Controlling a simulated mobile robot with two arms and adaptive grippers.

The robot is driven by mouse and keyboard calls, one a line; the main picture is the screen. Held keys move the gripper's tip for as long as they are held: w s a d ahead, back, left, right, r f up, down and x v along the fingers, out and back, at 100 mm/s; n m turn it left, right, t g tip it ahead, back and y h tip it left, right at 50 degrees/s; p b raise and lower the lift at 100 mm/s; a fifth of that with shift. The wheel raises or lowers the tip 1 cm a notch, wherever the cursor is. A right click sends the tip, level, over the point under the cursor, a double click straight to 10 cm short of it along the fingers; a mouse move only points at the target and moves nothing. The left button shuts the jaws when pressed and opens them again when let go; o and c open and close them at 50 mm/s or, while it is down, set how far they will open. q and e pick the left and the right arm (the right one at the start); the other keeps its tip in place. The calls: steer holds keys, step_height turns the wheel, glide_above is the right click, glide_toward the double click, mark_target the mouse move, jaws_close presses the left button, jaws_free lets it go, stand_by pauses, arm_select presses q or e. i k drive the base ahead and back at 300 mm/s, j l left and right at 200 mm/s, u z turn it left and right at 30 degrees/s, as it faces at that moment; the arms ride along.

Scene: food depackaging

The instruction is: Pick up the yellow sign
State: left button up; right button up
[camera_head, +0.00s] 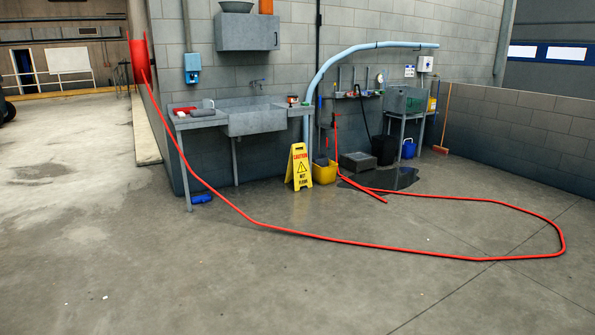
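The yellow sign (299,167) is an A-shaped caution board with dark lettering and a warning triangle. It stands upright on the concrete floor in the middle distance, in front of the wall and to the right of the sink. A yellow bucket (324,172) stands close beside it on the right. Neither of my grippers shows in the head view.
A red hose (350,242) runs from a wall reel (140,60) across the floor in front of the sign and loops right. A metal sink table (255,119) stands left of the sign. A dark puddle (400,178) lies right. The near floor is clear.

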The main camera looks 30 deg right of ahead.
mark_target(299, 169)
steer(key=i+l+z, duration=0.1)
steer(key=z, duration=0.2)
steer(key=i+z, duration=0.25)
steer(key=i, duration=7.65)
steer(key=l+z, duration=0.05)
steer(key=l, duration=0.05)
